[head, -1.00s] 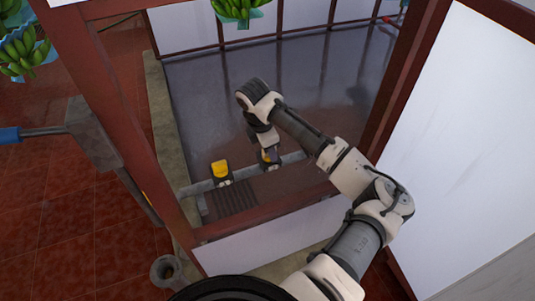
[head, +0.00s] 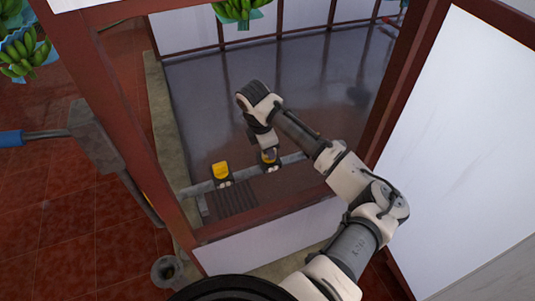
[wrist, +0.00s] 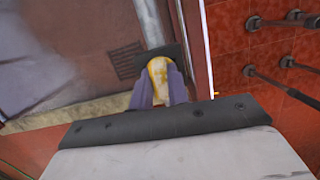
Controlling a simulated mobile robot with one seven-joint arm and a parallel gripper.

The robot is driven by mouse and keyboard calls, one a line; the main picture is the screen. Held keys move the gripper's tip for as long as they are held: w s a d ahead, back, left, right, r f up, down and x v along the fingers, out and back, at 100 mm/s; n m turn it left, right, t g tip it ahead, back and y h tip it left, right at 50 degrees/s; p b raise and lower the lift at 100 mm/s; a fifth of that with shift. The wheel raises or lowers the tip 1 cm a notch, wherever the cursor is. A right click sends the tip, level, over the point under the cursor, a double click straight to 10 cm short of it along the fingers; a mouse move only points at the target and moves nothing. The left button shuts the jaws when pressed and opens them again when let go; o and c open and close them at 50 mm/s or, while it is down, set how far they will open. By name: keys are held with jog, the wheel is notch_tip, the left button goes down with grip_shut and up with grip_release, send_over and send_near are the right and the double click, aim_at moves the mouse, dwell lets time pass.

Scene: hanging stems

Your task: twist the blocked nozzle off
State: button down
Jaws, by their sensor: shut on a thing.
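A grey pipe runs across the framed opening and carries two yellow nozzles on dark mounts. The left yellow nozzle (head: 221,170) stands free. My gripper (head: 269,157) reaches down to the right yellow nozzle (wrist: 158,72), which is mostly hidden by my gripper in the head view. In the wrist view my gripper (wrist: 160,88) has its purple-grey fingers shut on both sides of this nozzle. Its yellow top with pale, worn patches shows between them, against a dark mount. I cannot tell how far it is turned.
Red-brown frame posts (head: 130,120) and white panels (head: 460,140) stand around the opening. A dark grate (head: 236,199) lies below the pipe. Green bananas (head: 238,10) hang at the top.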

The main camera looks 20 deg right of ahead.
jog(key=m+p, duration=0.2)
jog(key=m, duration=0.1)
jog(key=shift+r+g, duration=0.15)
jog(key=shift+g, duration=0.25)
jog(key=shift+m+p, duration=0.4)
jog(key=shift+m, duration=0.2)
jog(key=shift+m+p, duration=0.8)
jog(key=shift+m+g+y+p, duration=0.3)
jog(key=shift+m+p, duration=0.7)
jog(key=shift+m, duration=0.1)
jog(key=shift+m+p, duration=0.3)
jog(key=shift+m, duration=0.2)
